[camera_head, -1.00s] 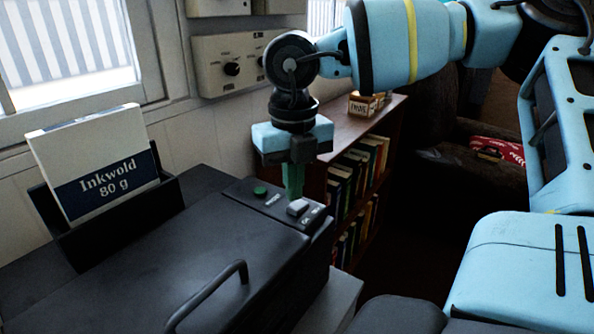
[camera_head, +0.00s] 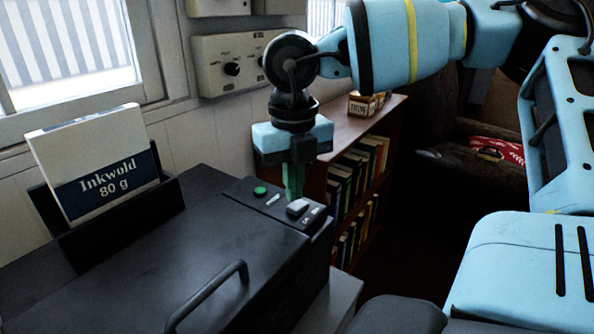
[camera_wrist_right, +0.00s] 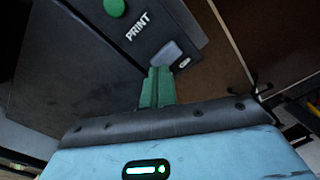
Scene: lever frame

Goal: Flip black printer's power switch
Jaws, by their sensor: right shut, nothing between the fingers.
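The black printer (camera_head: 215,245) stands at the lower left, with a control strip along its right end. On the strip are a round green button (camera_head: 260,191) and a grey rocker switch (camera_head: 297,207). In the wrist view the green button (camera_wrist_right: 114,7) has the word PRINT beside it, and the grey switch (camera_wrist_right: 168,53) lies just beyond my fingertips. My right gripper (camera_head: 293,196) points down with green fingers closed together and empty, behind the switch in the head view. In the wrist view its fingertips (camera_wrist_right: 160,70) are very close to the switch; I cannot tell if they touch.
A paper pack (camera_head: 105,180) stands in the printer's rear tray. A black handle (camera_head: 208,295) rises from the lid. A wall panel with knobs (camera_head: 228,65) is behind. A bookshelf (camera_head: 365,125) with a small box (camera_head: 362,104) stands right of the printer.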

